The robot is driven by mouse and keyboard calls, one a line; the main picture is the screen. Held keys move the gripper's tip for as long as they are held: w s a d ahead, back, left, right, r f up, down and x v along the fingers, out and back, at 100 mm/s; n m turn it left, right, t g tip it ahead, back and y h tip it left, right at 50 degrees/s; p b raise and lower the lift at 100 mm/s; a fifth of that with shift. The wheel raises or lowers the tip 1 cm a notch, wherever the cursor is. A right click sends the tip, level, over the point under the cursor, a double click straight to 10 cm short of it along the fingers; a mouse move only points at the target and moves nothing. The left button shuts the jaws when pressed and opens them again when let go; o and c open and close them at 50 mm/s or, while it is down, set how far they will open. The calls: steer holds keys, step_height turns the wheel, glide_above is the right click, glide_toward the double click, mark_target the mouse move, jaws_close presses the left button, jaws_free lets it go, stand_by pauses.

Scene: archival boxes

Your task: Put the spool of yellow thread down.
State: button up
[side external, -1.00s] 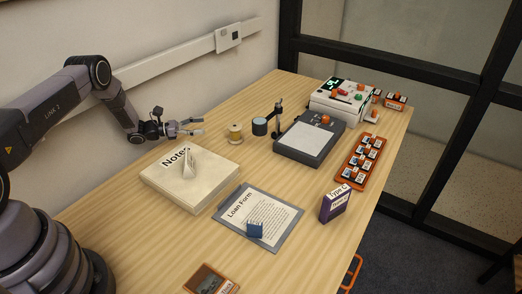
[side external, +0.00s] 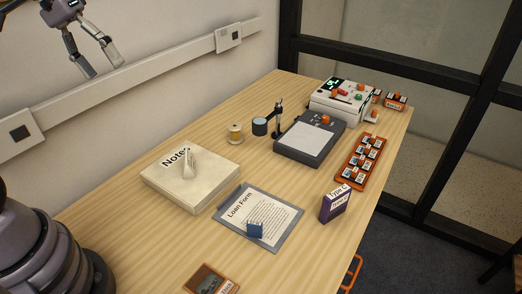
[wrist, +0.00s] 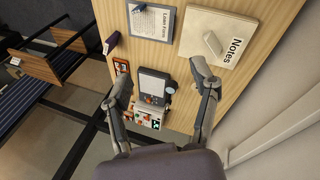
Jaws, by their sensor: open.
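The spool of yellow thread (side external: 235,133) stands upright on the wooden table, between the white Notes box and the small magnifier stand. Nothing touches it. My gripper (side external: 103,66) is high above the table at the upper left of the side view, well apart from the spool. Its two fingers are spread and empty. In the wrist view my gripper (wrist: 160,82) also shows open, with nothing between the fingers.
The Notes box (side external: 190,178) lies left of the spool. The magnifier stand (side external: 277,120) and grey scale-like device (side external: 309,138) are to its right. The Loan Form clipboard (side external: 258,218), purple Type C box (side external: 335,205) and orange tray (side external: 360,163) lie nearer the front.

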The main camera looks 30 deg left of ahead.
steer(key=s+a+m+t+y, duration=0.3)
steer(key=s+m, duration=0.1)
steer(key=s, duration=0.4)
steer(key=shift+s+a, duration=0.15)
steer(key=shift+s, duration=0.25)
stand_by(0.6)
